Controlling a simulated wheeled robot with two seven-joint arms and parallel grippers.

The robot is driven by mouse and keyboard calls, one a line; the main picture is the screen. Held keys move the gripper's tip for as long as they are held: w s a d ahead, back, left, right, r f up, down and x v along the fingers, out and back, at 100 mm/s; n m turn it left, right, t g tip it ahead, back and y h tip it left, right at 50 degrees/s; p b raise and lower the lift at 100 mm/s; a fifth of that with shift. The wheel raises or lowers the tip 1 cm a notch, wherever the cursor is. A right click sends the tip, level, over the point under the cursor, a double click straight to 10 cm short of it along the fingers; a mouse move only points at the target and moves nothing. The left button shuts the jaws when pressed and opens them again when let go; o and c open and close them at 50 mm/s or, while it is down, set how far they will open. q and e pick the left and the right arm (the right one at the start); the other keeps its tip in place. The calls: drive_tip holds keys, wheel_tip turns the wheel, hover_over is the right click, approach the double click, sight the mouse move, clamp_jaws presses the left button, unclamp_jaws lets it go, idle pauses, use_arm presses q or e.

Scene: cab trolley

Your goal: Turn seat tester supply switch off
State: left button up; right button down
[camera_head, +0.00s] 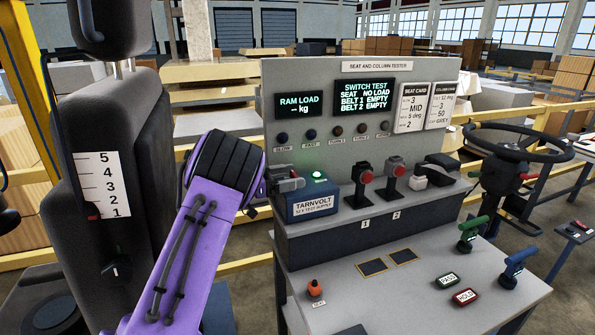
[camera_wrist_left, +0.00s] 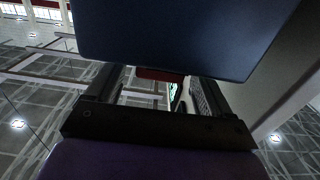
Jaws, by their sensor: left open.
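The blue supply box (camera_head: 313,205), labelled TARNVOLT 12 V TEST SUPPLY, sits on the bench's raised ledge. A green lamp (camera_head: 318,175) glows on its top. My left gripper (camera_head: 287,181) is at the box's left end, largely hidden behind my purple forearm. In the left wrist view, a dark blue surface that looks like the box (camera_wrist_left: 185,35) fills the top. A red part, likely the switch (camera_wrist_left: 158,74), shows below it between the open fingers (camera_wrist_left: 150,95). I cannot tell whether they touch it or how the switch is set. My right gripper is not in view.
The grey tester panel (camera_head: 350,145) stands behind, its screen reading SWITCH TEST, SEAT NO LOAD. A black seat (camera_head: 110,190) is at left and a steering wheel (camera_head: 515,145) at right. The lower bench middle is mostly clear.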

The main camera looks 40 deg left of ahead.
sight(292, 175)
use_arm(q)
drive_tip(key=x, duration=0.3)
drive_tip(key=shift+w+d+p, duration=0.1)
drive_tip(key=shift+w+p, duration=0.15)
drive_tip(key=shift+p, duration=0.1)
drive_tip(key=shift+c, duration=0.3)
drive_tip(key=c, duration=0.9)
drive_tip(key=shift+y, duration=0.3)
